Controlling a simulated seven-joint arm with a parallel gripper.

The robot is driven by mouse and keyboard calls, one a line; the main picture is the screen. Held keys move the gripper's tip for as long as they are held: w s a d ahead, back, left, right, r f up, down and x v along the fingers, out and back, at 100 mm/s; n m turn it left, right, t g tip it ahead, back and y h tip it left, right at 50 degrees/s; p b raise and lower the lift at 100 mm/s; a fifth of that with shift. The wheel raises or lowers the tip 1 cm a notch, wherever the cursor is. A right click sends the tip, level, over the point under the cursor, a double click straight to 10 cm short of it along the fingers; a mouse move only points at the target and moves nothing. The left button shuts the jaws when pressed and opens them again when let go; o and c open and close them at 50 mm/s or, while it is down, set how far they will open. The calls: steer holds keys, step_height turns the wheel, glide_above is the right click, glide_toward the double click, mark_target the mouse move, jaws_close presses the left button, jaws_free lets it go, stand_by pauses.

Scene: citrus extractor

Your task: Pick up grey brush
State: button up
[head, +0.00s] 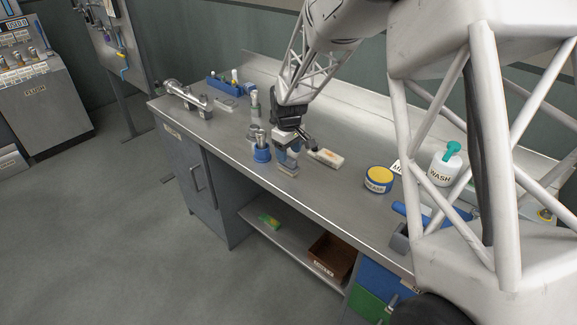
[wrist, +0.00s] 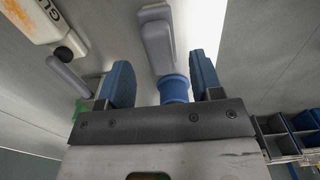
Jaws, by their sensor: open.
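My gripper (head: 285,146) points down over the middle of the bench in the head view. In the wrist view my gripper's two blue fingers (wrist: 160,70) are apart, with nothing held between them. A small grey block-shaped item, which looks like the grey brush (head: 288,168), is just below the fingers in the head view. It shows in the wrist view as a grey rounded shape (wrist: 157,38), ahead of the fingertips and roughly in line with the gap. Its bristles cannot be made out. I cannot tell whether the fingers touch it.
The bench's front edge is close by.

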mark_target(289, 158)
steer(key=shift+f, duration=1.75)
steer(key=c, duration=1)
steer(key=shift+r, duration=0.2)
steer(key=shift+r, duration=0.5)
step_height(289, 158, up, 2)
steer(key=shift+r, duration=0.1)
steer(key=s+d, duration=0.1)
steer(key=s, duration=0.4)
steer(key=s+d+r, duration=0.1)
steer(key=s, duration=0.9)
steer(key=shift+s+d+r, duration=0.25)
steer(key=shift+s+d, duration=0.1)
steer(key=shift+d, duration=0.05)
